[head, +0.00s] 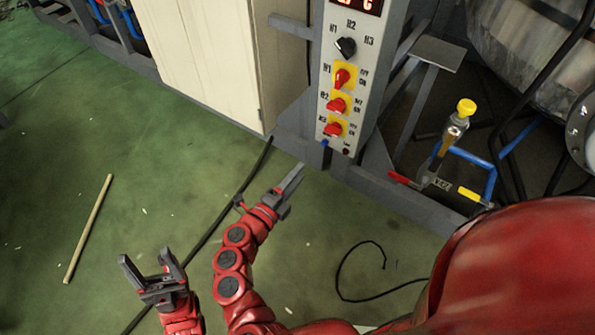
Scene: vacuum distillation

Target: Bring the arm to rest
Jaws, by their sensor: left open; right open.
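My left gripper (146,260) is at the lower left, above the green floor. Its two dark fingers are spread and nothing is between them. My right gripper (291,188) is to the right of it and higher in the picture, on a red arm with dark round joint caps. It is seen from the side, open and empty. It is below and to the left of the control panel (326,112), with a visible gap. The panel has a black selector knob (346,47) and three red switches on yellow plates, the top one being a red switch (342,78).
A cream cabinet (205,60) stands behind. A grey frame (405,205) carries a yellow-capped valve (465,108) and blue pipes at right. A black cable (220,222) crosses the floor. A wooden stick (88,228) lies at left, with free floor around it.

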